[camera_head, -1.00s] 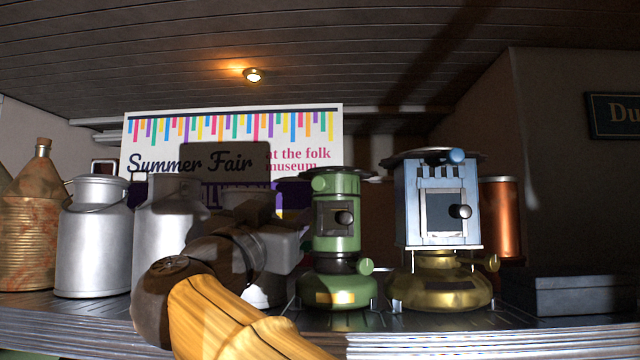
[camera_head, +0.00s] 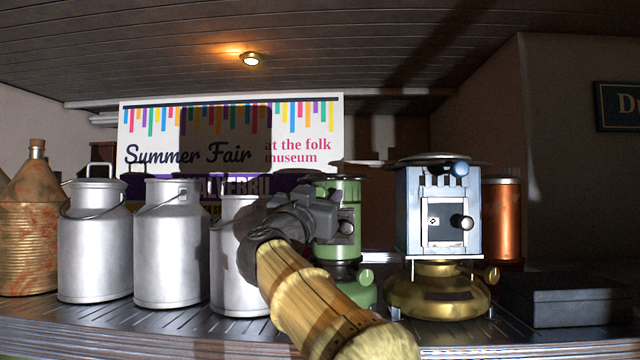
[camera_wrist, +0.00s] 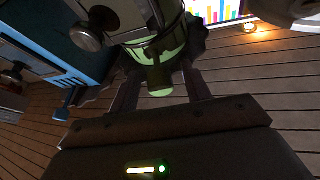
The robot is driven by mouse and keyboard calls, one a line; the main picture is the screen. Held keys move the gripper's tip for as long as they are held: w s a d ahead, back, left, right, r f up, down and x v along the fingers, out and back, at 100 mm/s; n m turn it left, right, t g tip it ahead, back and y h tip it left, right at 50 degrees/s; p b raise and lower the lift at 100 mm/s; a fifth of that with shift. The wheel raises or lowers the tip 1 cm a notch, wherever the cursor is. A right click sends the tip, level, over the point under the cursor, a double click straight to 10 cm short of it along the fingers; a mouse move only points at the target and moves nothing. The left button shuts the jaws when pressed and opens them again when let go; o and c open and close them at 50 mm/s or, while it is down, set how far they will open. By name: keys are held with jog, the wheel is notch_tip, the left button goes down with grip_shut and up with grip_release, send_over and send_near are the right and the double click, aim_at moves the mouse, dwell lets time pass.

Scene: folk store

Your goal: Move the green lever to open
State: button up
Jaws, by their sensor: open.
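The green stove (camera_head: 349,190) stands on the shelf in the head view, partly covered by my gripper (camera_head: 328,222) and arm. In the wrist view the green lever (camera_wrist: 160,91) shows as a short green end sticking out from the green stove (camera_wrist: 172,46). It lies between the two fingers of my gripper (camera_wrist: 162,84), which are apart, one on each side. I cannot tell whether either finger touches it. In the head view I cannot make out the lever clearly behind my gripper.
Several metal milk cans (camera_head: 171,240) stand to the left. A dark box (camera_head: 570,300) lies at the right. A poster (camera_head: 190,130) hangs behind.

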jog(key=shift+w+d+r, duration=0.1)
jog(key=shift+w+r, duration=0.05)
jog(key=shift+w, duration=0.15)
grip_shut()
